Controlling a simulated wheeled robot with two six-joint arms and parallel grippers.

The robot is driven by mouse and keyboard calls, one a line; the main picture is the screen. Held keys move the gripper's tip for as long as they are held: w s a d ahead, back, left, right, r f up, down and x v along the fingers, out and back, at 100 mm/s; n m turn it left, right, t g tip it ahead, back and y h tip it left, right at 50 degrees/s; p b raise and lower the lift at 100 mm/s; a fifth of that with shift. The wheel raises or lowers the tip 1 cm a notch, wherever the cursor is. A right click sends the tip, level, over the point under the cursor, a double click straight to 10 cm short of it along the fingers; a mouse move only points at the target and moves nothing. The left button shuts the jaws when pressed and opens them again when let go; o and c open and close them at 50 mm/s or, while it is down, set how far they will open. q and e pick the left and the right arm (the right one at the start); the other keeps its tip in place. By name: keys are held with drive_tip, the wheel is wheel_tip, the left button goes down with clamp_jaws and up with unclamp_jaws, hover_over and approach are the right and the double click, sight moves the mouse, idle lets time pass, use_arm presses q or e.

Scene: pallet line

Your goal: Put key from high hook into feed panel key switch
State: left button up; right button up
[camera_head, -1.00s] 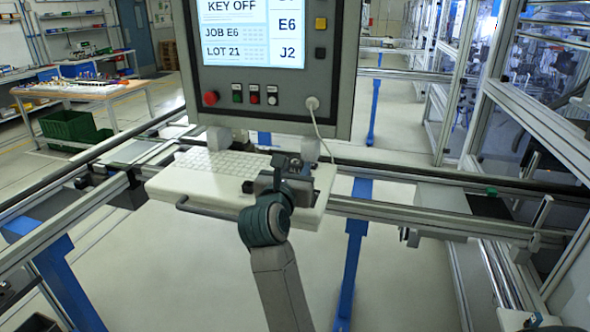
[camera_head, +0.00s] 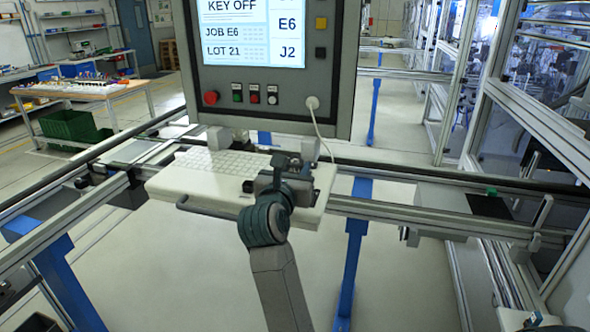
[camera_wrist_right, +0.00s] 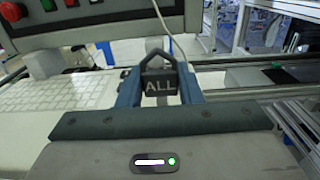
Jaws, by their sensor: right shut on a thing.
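My right gripper (camera_head: 283,163) is in front of the lower edge of the grey control panel (camera_head: 335,85), above the white keyboard shelf. In the right wrist view its two blue fingers (camera_wrist_right: 160,95) are shut on a dark key piece (camera_wrist_right: 160,86) marked "ALL", with an angular loop on top. The piece is held apart from the panel. The panel's screen (camera_head: 250,30) reads "KEY OFF", "JOB E6" and "LOT 21". I cannot tell which panel control is the key switch. My left gripper is not in view.
A white keyboard shelf (camera_head: 180,185) juts out below the panel. A white cable (camera_head: 318,125) hangs from the panel's lower right, near my right gripper. Metal rails (camera_head: 430,215) run across behind. A red button (camera_head: 211,98) and smaller buttons line the panel's lower part.

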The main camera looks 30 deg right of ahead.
drive_tip(key=shift+f+b, duration=1.15)
drive_tip(key=shift+f, duration=0.25)
idle(1.7)
drive_tip(key=o, duration=1)
drive_tip(key=shift+o, duration=0.5)
drive_tip(key=o, duration=0.5)
drive_tip(key=shift+c, duration=0.2)
drive_tip(key=shift+a, duration=0.1)
